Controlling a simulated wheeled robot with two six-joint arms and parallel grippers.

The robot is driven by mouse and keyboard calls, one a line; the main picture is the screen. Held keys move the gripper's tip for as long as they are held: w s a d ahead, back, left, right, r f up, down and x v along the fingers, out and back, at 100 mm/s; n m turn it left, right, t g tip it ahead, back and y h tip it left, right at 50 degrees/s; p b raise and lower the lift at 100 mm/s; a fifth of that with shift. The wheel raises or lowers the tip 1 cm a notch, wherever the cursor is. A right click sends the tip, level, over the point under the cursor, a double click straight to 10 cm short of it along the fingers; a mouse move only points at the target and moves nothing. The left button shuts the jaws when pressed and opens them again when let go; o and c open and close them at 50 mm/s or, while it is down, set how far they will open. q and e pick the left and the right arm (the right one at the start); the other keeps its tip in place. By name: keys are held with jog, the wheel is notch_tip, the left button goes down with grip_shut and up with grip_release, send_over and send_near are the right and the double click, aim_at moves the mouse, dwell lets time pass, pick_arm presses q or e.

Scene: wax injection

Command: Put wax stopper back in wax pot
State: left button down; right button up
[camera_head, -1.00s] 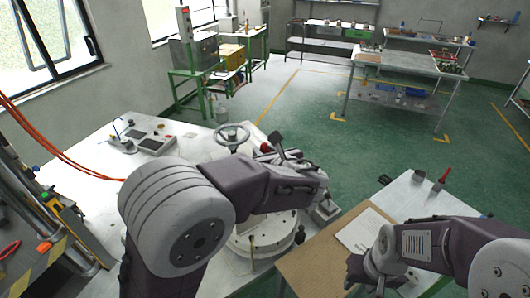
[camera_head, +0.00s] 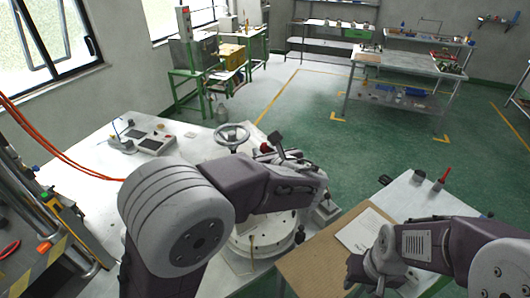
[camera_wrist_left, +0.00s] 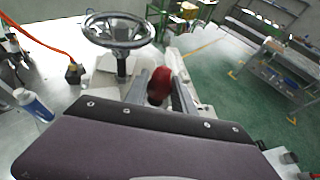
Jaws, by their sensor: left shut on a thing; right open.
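The wax pot (camera_head: 262,240) is a white round vessel on the left table, partly hidden beneath my left arm. My left gripper (camera_wrist_left: 159,92) is shut on a dark red, rounded piece (camera_wrist_left: 160,82), which looks like the knob of the wax stopper. A bit of this red piece also shows beyond my left forearm in the head view (camera_head: 265,148). The stopper's lower part is hidden by the gripper body, so I cannot tell whether it touches the pot. My right gripper (camera_head: 366,283) is open above the brown board, low in the head view.
A handwheel (camera_head: 232,135) stands just behind the pot. A control box (camera_head: 153,143) sits farther left on the white table. The brown board (camera_head: 310,262) with a white paper (camera_head: 356,232) lies on the right table, with a dark cup (camera_head: 419,176) and a red-handled tool (camera_head: 443,178) behind.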

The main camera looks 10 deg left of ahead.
pick_arm(q)
jog(key=shift+f+b, duration=0.8)
jog(key=shift+f, duration=0.1)
jog(key=c, duration=1)
grip_release()
jog(key=shift+o, duration=0.2)
jog(key=b+v, duration=0.2)
jog(key=v, duration=0.7)
